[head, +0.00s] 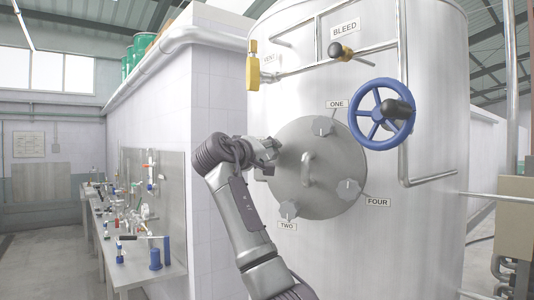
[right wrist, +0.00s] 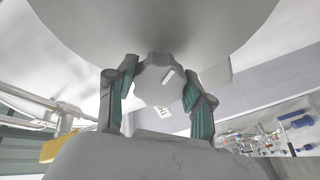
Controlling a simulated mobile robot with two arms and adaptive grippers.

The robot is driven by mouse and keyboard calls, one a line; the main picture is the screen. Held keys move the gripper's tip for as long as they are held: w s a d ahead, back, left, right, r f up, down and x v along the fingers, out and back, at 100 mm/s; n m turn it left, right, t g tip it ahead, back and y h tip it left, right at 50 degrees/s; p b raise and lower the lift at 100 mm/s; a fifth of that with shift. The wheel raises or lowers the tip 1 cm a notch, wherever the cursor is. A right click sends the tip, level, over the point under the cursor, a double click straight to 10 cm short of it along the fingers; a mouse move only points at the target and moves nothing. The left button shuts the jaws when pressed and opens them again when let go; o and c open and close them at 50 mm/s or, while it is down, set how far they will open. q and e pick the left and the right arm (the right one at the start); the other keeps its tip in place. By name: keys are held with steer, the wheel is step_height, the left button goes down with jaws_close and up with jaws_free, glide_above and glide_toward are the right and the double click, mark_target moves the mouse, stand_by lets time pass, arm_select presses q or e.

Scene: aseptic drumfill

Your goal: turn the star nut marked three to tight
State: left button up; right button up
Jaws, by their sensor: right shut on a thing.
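The round steel hatch (head: 318,172) on the tank carries several star nuts and a bar handle (head: 307,168). My right gripper (head: 271,150) is at the hatch's left edge, shut on a star nut. In the right wrist view this grey lobed nut (right wrist: 157,85) sits between the two green-padded fingers, with a pale raised bar on its face. The other nuts are labelled ONE (head: 323,126), TWO (head: 289,210) and FOUR (head: 348,189). The gripper hides the held nut in the head view. My left gripper is out of view.
A blue handwheel (head: 382,114) with a black knob stands out from the tank at upper right. A yellow valve (head: 253,72) and pipework with the BLEED knob (head: 338,51) are above the hatch. A bench (head: 150,270) with tools stands along the left wall.

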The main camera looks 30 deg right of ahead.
steer(key=m, duration=0.6)
steer(key=shift+w+f+p, duration=0.1)
steer(key=shift+f+p, duration=0.2)
steer(key=shift+p, duration=0.05)
steer(key=shift+m, duration=0.4)
steer(key=o, duration=1.2)
steer(key=shift+c, duration=0.2)
steer(key=shift+a+r, duration=0.1)
steer(key=shift+r, duration=0.05)
steer(key=shift+a, duration=0.1)
steer(key=v, duration=1.1)
steer(key=shift+s+a, duration=0.25)
steer(key=shift+a, duration=0.05)
